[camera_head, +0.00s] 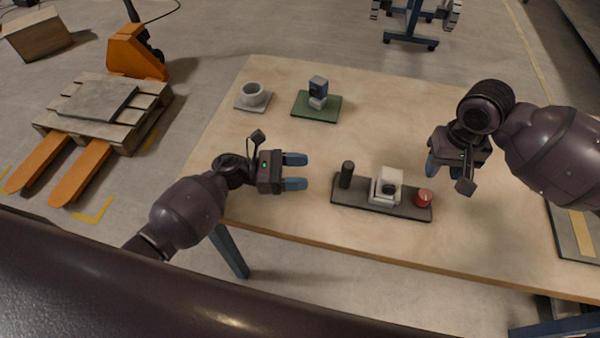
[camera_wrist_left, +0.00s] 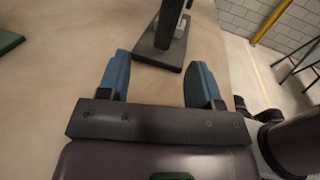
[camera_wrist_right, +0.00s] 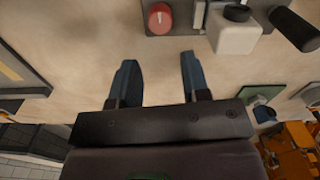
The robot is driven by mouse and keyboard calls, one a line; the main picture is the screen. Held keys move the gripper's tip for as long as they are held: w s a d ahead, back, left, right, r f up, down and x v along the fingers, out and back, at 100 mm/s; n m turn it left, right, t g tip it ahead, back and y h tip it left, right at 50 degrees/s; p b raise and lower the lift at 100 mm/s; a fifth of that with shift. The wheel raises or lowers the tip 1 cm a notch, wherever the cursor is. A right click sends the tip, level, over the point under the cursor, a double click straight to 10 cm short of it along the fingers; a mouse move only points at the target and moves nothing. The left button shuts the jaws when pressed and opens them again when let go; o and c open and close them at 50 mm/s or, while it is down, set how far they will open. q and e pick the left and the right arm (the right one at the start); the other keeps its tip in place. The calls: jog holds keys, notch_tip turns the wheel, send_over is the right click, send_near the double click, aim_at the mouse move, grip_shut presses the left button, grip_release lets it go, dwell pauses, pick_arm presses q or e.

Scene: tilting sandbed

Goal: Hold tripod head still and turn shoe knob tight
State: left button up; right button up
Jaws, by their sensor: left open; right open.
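The tripod head is a white block (camera_head: 387,187) with a dark round part, on a dark base plate (camera_head: 363,206) near the table's front edge. An upright black handle (camera_head: 346,174) stands at the plate's left end, and a red knob (camera_head: 424,198) sits at its right end. My left gripper (camera_head: 300,172) is open and empty, left of and apart from the handle. The left wrist view shows the plate's end and the dark post (camera_wrist_left: 167,25) beyond the fingers. My right gripper (camera_head: 447,172) is open, behind and right of the red knob, which shows beyond its fingers (camera_wrist_right: 160,17).
A grey cup (camera_head: 254,94) on a square plate and a green mat (camera_head: 317,107) with a blue-grey block (camera_head: 318,88) lie at the back left of the wooden table (camera_head: 400,105). The table between them and the base plate is clear. An orange pallet jack (camera_head: 135,55) stands left on the floor.

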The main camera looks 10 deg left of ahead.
aim_at(347, 176)
pick_arm(q)
jog(key=shift+s+d+f+m+g, duration=0.1)
jog(key=shift+s+d+m+g, duration=0.25)
jog(key=shift+d, duration=0.2)
jog(key=d, duration=0.3)
jog(key=w+d, duration=0.1)
jog(key=d, duration=0.2)
jog(key=w+d, duration=0.1)
jog(key=d, duration=0.3)
jog(key=shift+w, duration=0.1)
